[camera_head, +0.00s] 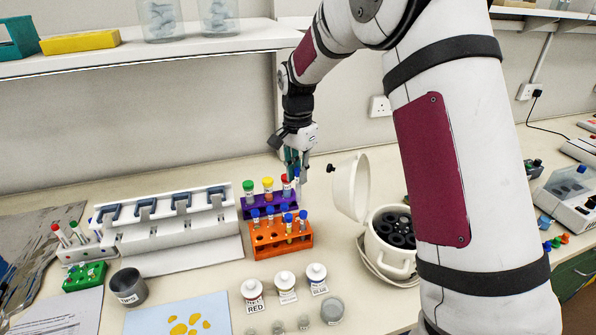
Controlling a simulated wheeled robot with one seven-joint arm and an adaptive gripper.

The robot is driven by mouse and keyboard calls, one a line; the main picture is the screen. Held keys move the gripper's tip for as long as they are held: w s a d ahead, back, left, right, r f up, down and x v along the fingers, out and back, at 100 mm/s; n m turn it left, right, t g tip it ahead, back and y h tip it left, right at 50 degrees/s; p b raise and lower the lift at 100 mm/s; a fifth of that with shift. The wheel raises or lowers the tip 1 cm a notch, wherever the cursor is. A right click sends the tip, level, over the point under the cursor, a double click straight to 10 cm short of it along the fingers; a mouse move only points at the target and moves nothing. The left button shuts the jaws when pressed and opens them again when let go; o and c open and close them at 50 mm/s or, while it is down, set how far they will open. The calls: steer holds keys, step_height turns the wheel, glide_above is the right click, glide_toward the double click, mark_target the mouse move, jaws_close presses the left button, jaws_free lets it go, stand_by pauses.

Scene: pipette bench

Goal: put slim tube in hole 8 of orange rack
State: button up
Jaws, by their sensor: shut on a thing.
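The orange rack (269,250) stands on the bench in the middle of the view. It holds several blue-capped tubes, and some front holes look empty. Hole numbers are too small to read. My gripper (293,168) points down above the right end of the purple rack, behind the orange rack. It is shut on a slim tube (297,180), which hangs roughly upright and is partly hidden by the fingers. Whether its lower end is clear of the purple rack, I cannot tell.
The purple rack (246,214) holds green-, yellow- and red-capped tubes close to my gripper. A white pipette stand (160,233) is at left. A centrifuge (385,255) with its lid up is at right. Labelled bottles (285,282) stand in front. A shelf (150,50) is above.

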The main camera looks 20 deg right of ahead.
mark_target(299, 200)
steer(key=shift+f+b, duration=0.4)
steer(key=shift+f, duration=3.8)
steer(key=shift+f, duration=0.1)
steer(key=shift+f, duration=0.4)
steer(key=shift+f, duration=0.6)
steer(key=o, duration=0.8)
step_height(299, 200, up, 10)
